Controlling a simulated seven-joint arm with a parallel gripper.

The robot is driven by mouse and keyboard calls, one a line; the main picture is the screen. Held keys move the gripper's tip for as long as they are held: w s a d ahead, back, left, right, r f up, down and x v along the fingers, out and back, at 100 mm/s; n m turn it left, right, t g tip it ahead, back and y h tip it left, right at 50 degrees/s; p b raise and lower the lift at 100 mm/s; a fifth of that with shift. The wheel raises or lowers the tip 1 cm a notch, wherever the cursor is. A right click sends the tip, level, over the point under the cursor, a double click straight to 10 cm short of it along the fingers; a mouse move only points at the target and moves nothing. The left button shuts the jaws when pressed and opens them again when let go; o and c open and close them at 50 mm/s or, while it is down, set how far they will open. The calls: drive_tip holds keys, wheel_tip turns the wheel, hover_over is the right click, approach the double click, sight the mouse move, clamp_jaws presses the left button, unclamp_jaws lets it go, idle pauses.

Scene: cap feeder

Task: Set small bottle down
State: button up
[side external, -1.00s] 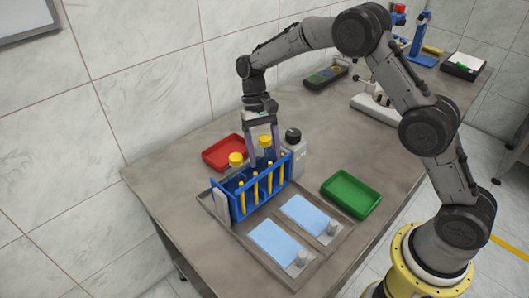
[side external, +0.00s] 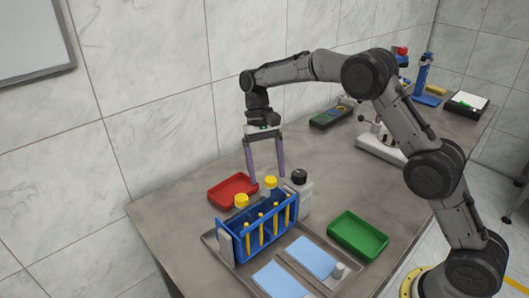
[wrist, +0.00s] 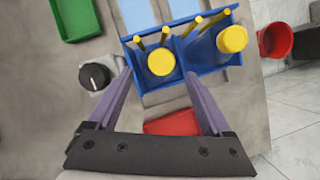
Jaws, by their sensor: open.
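The blue rack (side external: 232,249) holds two yellow-capped bottles and several thin yellow sticks. One small bottle (side external: 270,183) stands in the rack's right part; its yellow cap (wrist: 162,62) is between my fingertips as seen in the wrist view. The other small bottle (side external: 241,202) stands at the rack's left end, also seen in the wrist view (wrist: 232,39). The rack hides their lower parts. My gripper (side external: 268,181) is open and empty, its fingers pointing down above and around the first cap. In the wrist view my gripper (wrist: 158,71) shows both fingers spread.
Light blue pads (side external: 311,257) lie on the metal tray (side external: 334,283). Bare tabletop lies at the left.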

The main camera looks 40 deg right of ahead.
drive_tip(key=s+d+r+t, duration=0.2)
drive_tip(key=s+r, duration=0.2)
drive_tip(key=r, duration=0.8)
drive_tip(key=s+d+r+n+t+h, duration=0.1)
drive_tip(key=s+r+n+t, duration=0.3)
drive_tip(key=s, duration=0.7)
drive_tip(key=s+d+f+t, duration=0.1)
drive_tip(key=s+f+t, duration=0.1)
drive_tip(key=s, duration=0.5)
drive_tip(key=s+d+f+t, duration=0.1)
drive_tip(key=s+f, duration=0.2)
drive_tip(key=s, duration=0.5)
drive_tip(key=shift+s+d+t+h, duration=0.15)
drive_tip(key=shift+s+t+h, duration=0.1)
drive_tip(key=shift+t+h, duration=0.15)
drive_tip(key=shift+c, duration=0.5)
